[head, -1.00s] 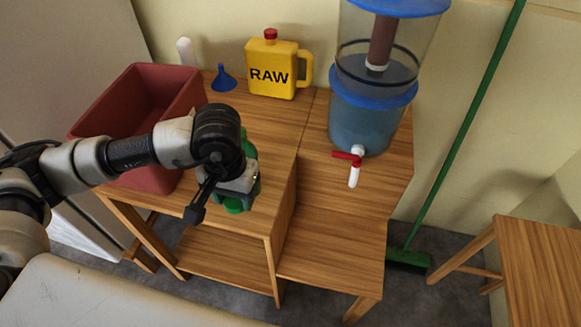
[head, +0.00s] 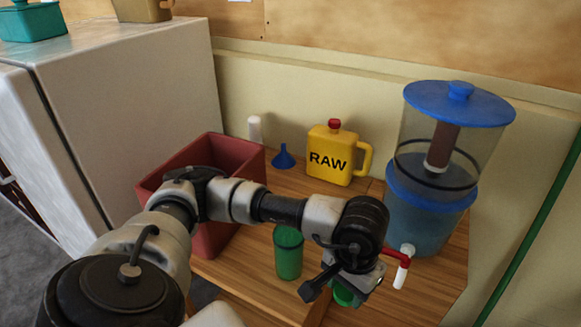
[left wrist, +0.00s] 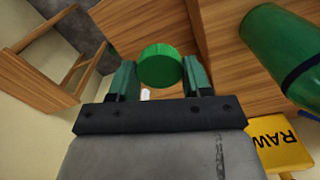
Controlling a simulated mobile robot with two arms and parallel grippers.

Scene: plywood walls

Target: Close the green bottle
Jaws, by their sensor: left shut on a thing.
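The green bottle (head: 288,254) stands upright on the wooden table in the head view, left of my left gripper. No cap shows on its top. In the left wrist view the bottle (left wrist: 280,50) lies across the upper right, with a dark band. My left gripper (head: 350,286) is shut on the round green cap (head: 343,295), to the right of the bottle and apart from it. The cap (left wrist: 160,66) shows between the two fingers in the left wrist view. The cap's height above the table is hard to tell. My right gripper is not in view.
A red bin (head: 215,238) stands left of the bottle. Behind are a blue funnel (head: 283,157), a yellow RAW jug (head: 329,153) and a white object (head: 255,129). A water dispenser (head: 423,225) with a red-handled tap (head: 398,254) stands close right of the gripper.

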